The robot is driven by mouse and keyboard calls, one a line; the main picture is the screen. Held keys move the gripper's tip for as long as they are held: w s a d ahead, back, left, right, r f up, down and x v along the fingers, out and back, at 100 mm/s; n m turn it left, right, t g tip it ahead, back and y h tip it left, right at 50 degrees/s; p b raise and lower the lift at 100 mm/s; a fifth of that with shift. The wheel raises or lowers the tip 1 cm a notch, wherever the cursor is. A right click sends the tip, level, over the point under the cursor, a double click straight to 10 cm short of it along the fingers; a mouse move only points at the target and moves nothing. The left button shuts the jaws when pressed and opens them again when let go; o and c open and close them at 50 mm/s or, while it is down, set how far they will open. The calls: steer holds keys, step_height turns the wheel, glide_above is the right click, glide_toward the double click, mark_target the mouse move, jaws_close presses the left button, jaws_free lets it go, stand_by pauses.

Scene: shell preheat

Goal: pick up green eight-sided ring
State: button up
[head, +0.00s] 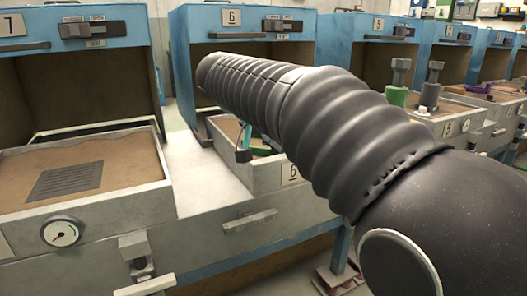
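A small strip of green (262,151) shows in the sand tray of station 6, just past the black sleeve of my arm. It may be part of the green eight-sided ring, but its shape is mostly hidden. My gripper (245,145) is over the left part of that tray, close to the green strip. Only a dark and teal finger part shows below my arm. The rest is behind the arm, so I cannot see whether it holds anything.
The station 6 tray (215,130) is pulled out below its blue oven (242,20). At left, the station 7 tray (20,198) holds sand with a dark grille. Posts, one with a green base (396,97), stand on a tray at right.

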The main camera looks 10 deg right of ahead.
steer(key=w+a+m+h, duration=0.1)
steer(key=w+a, duration=0.1)
steer(key=w+a+m+h+b, duration=0.1)
steer(key=w, duration=0.2)
steer(key=w+a+m+h, duration=0.1)
steer(key=w+a+m, duration=0.1)
steer(key=shift+w+a+r+b, duration=0.25)
steer(key=shift+w+a+b, duration=0.1)
steer(key=shift+w+b, duration=0.05)
steer(key=w+a+m+h+b, duration=0.1)
steer(key=w+a+m+h, duration=0.15)
steer(key=a, duration=0.25)
steer(key=b, duration=0.2)
glide_above(259, 152)
steer(key=s, duration=0.3)
steer(key=f, duration=0.2)
steer(key=m, duration=0.1)
steer(key=shift+w+d+f+y, duration=0.25)
steer(key=shift+d+f, duration=0.15)
steer(key=shift+w+x, duration=0.2)
steer(key=shift+x, duration=2.7)
steer(key=shift+r, duration=0.25)
jaws_close()
